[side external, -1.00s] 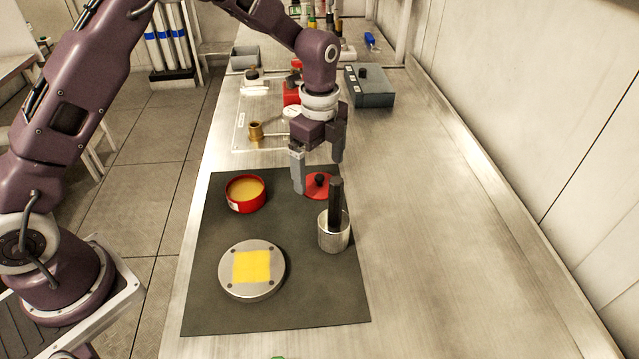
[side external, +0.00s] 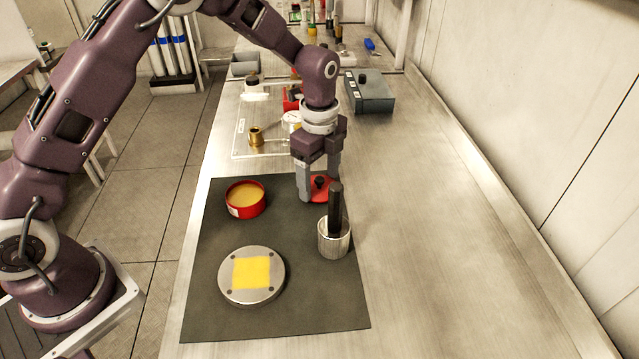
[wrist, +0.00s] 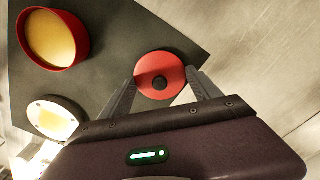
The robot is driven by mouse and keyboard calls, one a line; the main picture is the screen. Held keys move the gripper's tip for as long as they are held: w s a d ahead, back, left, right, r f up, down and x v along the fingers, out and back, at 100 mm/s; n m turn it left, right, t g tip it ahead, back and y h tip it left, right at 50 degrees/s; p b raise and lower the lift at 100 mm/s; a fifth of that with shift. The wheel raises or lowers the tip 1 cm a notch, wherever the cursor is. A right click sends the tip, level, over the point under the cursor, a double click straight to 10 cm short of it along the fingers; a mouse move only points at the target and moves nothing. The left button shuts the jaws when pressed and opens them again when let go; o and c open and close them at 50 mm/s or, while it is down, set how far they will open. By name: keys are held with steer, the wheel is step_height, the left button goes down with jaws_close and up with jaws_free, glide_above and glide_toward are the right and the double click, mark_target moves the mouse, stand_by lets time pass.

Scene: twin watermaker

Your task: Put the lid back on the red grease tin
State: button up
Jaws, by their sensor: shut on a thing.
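The red lid (side external: 321,196) with a black knob lies on the dark mat, at its far right part. My gripper (side external: 319,188) is down around the lid and shut on it. The wrist view shows the lid (wrist: 160,66) between the two fingertips (wrist: 162,80), which meet its rim on opposite sides. The red grease tin (side external: 246,209) stands open to the left on the mat, full of yellow-orange grease. It also shows in the wrist view (wrist: 77,52) at upper left.
A metal cup (side external: 334,243) with a black-handled tool stands close in front of the lid. A round metal plate with a yellow square (side external: 252,276) lies nearer on the mat (side external: 210,318). A grey box (side external: 369,91) stands behind; the bench at right is clear.

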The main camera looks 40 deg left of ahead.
mark_target(314, 187)
step_height(314, 187, up, 9)
steer(key=a, duration=0.1)
steer(key=s+a, duration=0.8)
steer(key=s, duration=0.5)
steer(key=shift+w+f, duration=0.15)
steer(key=shift+f, duration=1.3)
steer(key=shift+w+f, duration=0.1)
steer(key=shift+f, duration=1.35)
steer(key=shift+f, duration=0.15)
steer(key=o, duration=1.4)
steer(key=shift+o, duration=0.4)
